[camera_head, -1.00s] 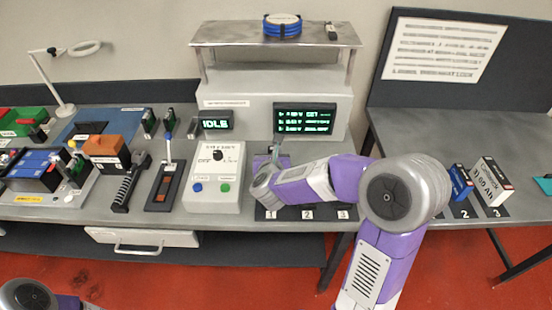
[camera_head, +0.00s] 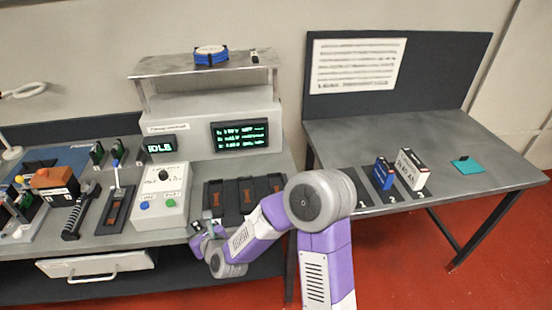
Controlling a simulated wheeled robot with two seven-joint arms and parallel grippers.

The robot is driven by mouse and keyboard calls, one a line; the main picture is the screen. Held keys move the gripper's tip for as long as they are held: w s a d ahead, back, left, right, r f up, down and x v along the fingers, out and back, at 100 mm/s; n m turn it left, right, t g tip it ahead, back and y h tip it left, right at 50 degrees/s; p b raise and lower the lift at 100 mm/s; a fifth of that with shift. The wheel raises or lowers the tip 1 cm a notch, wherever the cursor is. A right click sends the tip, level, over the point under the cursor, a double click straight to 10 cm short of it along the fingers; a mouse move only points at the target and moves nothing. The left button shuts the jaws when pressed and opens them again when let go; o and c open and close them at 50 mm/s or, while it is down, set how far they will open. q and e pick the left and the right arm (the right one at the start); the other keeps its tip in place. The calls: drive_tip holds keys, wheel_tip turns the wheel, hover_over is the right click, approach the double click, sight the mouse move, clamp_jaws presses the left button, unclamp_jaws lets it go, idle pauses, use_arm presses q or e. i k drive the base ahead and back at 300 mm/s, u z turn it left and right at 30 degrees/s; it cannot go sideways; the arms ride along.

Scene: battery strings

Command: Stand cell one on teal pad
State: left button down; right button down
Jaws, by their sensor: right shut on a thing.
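The teal pad (camera_head: 467,168) lies flat on the right table, with a small dark object (camera_head: 463,161) at its back edge. My right gripper (camera_head: 205,232) is at the front edge of the left bench, left of and below the bays, far from the pad. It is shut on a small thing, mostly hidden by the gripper. I take this for cell one, since place 1 (camera_head: 360,192) on the right table is bare. My left gripper is out of view.
A blue cell (camera_head: 383,174) and a white cell (camera_head: 411,172) stand at places 2 and 3, left of the pad. The three-bay charger (camera_head: 232,203) looks empty. Its display reads IDLE (camera_head: 158,147). A gap separates the bench and the right table. The table around the pad is clear.

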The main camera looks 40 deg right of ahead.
sight(470, 167)
drive_tip(key=u, duration=1.5)
drive_tip(key=k, duration=2)
drive_tip(key=z, duration=2.7)
drive_tip(key=i, duration=1)
